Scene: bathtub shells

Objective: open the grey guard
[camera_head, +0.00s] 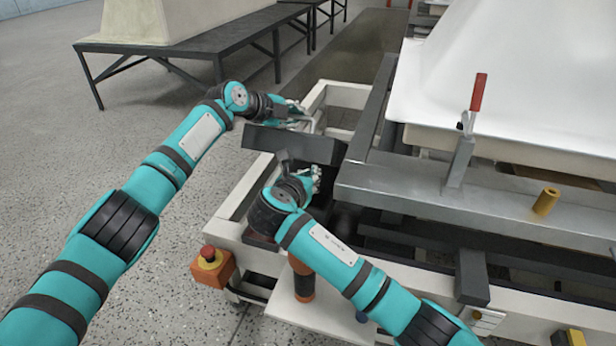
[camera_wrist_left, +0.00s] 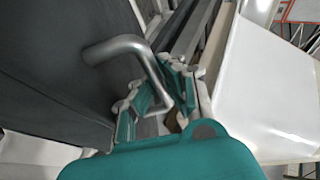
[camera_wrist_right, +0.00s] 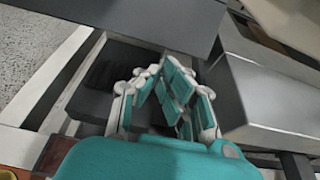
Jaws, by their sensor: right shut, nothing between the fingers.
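The grey guard (camera_head: 292,143) is a dark flat panel at the near left end of the white-framed machine. In the left wrist view its dark face (camera_wrist_left: 55,75) fills the left side, with a bent metal handle (camera_wrist_left: 122,46) standing out from it. My left gripper (camera_head: 305,118) is at the guard's far side, and its fingers (camera_wrist_left: 158,82) lie on both sides of the handle bar, closed in on it. My right gripper (camera_head: 312,172) is shut and empty, low on the near side of the guard; its fingers (camera_wrist_right: 166,72) meet at the tips below the panel edge (camera_wrist_right: 150,22).
A white tub shell (camera_head: 480,70) sits on the machine to the right, behind a grey beam (camera_head: 400,190) with a red-handled clamp (camera_head: 478,95). A red stop button on an orange box (camera_head: 212,266) is at the near left corner. The floor at left is clear.

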